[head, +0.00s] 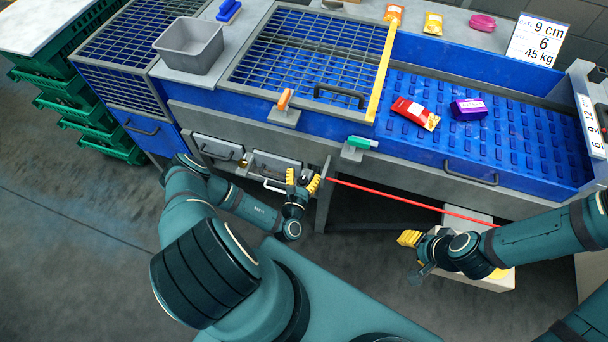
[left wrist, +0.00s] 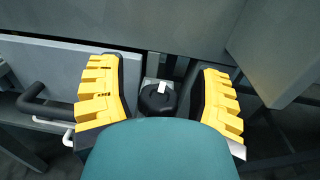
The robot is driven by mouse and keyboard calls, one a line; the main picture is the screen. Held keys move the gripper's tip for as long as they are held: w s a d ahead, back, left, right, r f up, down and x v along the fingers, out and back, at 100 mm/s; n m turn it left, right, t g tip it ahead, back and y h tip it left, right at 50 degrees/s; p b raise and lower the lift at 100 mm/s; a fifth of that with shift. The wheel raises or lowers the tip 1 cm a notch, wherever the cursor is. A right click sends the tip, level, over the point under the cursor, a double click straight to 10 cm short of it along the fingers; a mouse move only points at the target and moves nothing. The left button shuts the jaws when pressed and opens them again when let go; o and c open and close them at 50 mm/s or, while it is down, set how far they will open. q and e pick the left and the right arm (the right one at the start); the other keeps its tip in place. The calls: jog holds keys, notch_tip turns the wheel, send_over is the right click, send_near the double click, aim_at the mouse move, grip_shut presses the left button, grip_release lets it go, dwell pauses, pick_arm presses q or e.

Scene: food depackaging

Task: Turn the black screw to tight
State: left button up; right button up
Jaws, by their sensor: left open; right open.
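The black screw (left wrist: 155,101) is a round dark knob with a small white mark on top, in the left wrist view. It sits between the two yellow fingers of my left gripper (left wrist: 160,82), with a gap on each side. In the head view my left gripper (head: 303,181) is open at the front of the blue machine, by the grey drawers, and the screw is hard to make out there. My right gripper (head: 411,239) is open and apart from the screw, low at the right above a pale box.
A red rod (head: 400,200) runs from near the left gripper to the right. Grey drawers (head: 217,149) with handles lie left of the left gripper. The blue conveyor tray (head: 500,135) holds a red packet (head: 411,111) and a purple packet (head: 469,109). Green crates (head: 85,115) stand far left.

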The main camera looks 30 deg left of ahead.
pick_arm(q)
jog(key=shift+w+f, duration=0.1)
grip_shut()
pick_arm(e)
jog(key=shift+w, duration=0.1)
